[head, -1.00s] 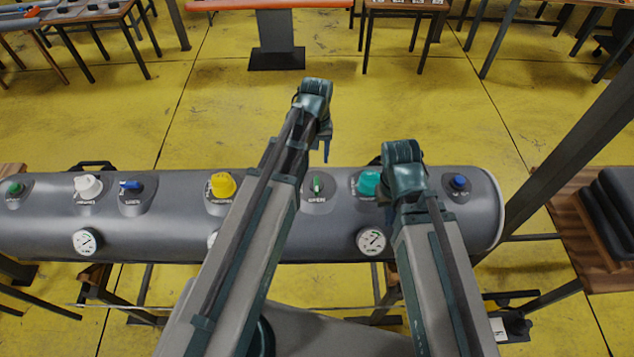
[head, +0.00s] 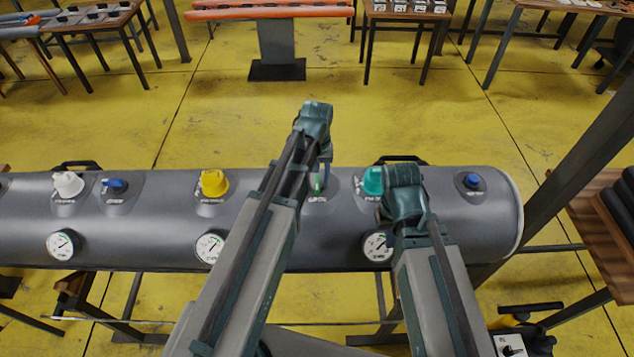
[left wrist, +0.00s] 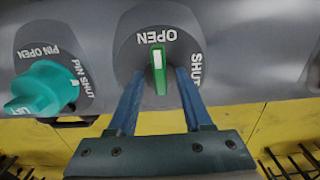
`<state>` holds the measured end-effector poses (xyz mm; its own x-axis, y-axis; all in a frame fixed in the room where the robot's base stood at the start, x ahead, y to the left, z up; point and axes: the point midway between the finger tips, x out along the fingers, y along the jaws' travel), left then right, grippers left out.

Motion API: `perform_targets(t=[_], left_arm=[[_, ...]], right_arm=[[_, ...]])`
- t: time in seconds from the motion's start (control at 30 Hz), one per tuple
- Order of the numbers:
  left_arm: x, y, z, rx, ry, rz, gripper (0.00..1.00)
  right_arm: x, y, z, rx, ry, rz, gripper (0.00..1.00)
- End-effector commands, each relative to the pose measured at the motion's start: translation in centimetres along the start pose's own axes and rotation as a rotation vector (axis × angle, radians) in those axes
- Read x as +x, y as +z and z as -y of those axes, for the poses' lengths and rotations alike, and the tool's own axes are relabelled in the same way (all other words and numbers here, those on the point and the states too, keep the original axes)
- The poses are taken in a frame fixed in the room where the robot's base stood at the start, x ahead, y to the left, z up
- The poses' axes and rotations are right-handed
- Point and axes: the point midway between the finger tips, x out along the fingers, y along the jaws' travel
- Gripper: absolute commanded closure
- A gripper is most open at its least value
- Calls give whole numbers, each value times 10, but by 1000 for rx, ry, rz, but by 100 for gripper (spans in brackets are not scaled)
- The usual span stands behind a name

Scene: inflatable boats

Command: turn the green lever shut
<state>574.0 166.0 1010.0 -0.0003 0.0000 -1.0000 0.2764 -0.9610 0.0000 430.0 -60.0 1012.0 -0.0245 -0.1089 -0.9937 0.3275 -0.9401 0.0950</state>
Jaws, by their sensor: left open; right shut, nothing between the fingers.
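The green lever (head: 317,184) is on top of the grey tube, partly hidden behind my left gripper (head: 323,172) in the head view. In the left wrist view the green lever (left wrist: 158,71) is upright in the picture, its white-marked end pointing to the word OPEN; SHUT is printed to its right. My left gripper (left wrist: 160,74) is open, with one blue finger on each side of the lever and a visible gap to each. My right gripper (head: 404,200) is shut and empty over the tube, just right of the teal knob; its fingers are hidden.
The teal knob (left wrist: 44,88) is left of the lever in the left wrist view. The grey tube (head: 150,235) also carries a yellow knob (head: 214,183), a white knob (head: 68,184), blue levers and gauges. A dark post (head: 570,160) slants at the right.

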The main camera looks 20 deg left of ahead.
Motion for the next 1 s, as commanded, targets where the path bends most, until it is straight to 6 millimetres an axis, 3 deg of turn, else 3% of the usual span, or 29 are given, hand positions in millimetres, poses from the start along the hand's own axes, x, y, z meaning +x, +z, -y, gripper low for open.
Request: perform_targets(t=[0.2, 0.5, 1.0], left_arm=[[0, 0, 0, 0, 0, 0, 50], [0, 0, 0, 0, 0, 0, 100], [0, 0, 0, 54, 0, 0, 100]], right_arm=[[0, 0, 0, 0, 0, 0, 100], [0, 0, 0, 0, 0, 0, 100], [0, 0, 0, 0, 0, 0, 100]])
